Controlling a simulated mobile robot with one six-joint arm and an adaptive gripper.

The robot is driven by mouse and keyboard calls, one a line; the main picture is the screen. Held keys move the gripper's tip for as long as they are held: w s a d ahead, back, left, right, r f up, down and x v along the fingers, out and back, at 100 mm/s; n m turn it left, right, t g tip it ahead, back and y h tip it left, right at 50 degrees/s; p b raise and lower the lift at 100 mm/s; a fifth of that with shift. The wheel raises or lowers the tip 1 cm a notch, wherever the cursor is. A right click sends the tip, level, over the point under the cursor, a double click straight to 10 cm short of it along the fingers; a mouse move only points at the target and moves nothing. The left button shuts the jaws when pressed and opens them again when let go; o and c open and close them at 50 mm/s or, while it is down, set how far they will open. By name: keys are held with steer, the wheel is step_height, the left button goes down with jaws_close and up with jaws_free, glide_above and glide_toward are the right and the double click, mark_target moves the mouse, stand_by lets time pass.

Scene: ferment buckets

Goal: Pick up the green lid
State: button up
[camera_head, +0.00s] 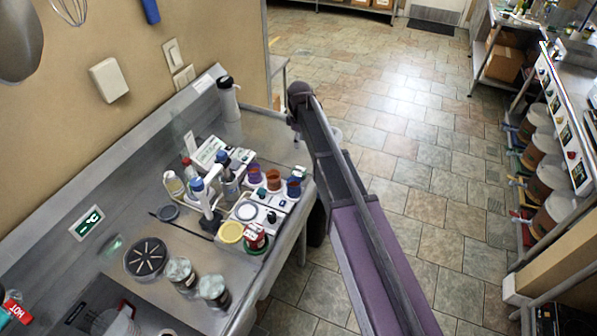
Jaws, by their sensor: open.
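A green round edge (264,248), which looks like a lid lying flat, shows near the front edge of the steel counter. A small red-and-white jar (255,236) covers much of it from view; I cannot tell if the jar stands on it or in front of it. A yellow lid (231,232) lies beside it to the left. My arm reaches up from the bottom, to the right of the counter, and its far end is over the floor side. My gripper's fingers do not show.
Tiled floor lies open to the right. Several buckets stand on a far-right shelf.

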steer(key=b, duration=0.9)
glide_toward(299, 168)
steer(key=shift+w+d+f, duration=0.1)
steer(key=shift+w+f, duration=0.05)
steer(key=shift+f, duration=1.15)
steer(key=shift+w+f, duration=0.1)
steer(key=shift+f, duration=1.15)
steer(key=shift+f+b, duration=2.35)
steer(key=shift+f, duration=0.25)
steer(key=shift+c, duration=0.2)
jaws_close()
